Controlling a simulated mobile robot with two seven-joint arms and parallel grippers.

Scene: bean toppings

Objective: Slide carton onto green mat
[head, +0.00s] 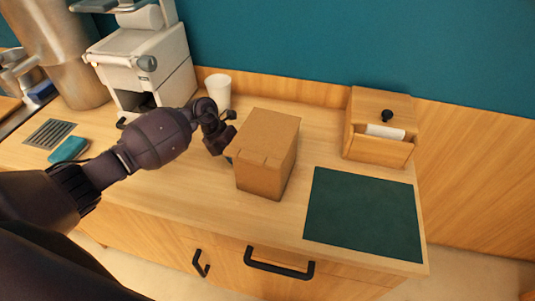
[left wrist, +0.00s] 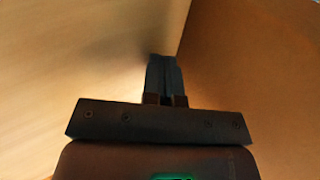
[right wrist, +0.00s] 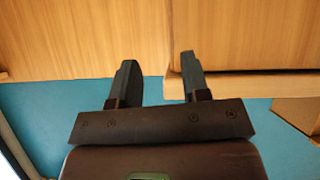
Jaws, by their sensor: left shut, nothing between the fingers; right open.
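A brown cardboard carton (head: 265,155) stands upright on the wooden counter, to the left of the dark green mat (head: 362,212). The mat lies flat and bare near the counter's front right corner. My left gripper (head: 231,150) is shut and empty beside the carton's left side, low near the counter. In the left wrist view its closed fingers (left wrist: 165,78) point down beside the carton's brown wall (left wrist: 250,70); I cannot tell whether they touch it. My right gripper (right wrist: 155,80) is open and empty, seen only in the right wrist view.
A white cup (head: 218,90) stands behind the left gripper. A wooden box (head: 378,148) with a black knob stands behind the mat. A cream coffee machine (head: 145,60) and a teal cloth (head: 68,149) are at left. The counter between carton and mat is clear.

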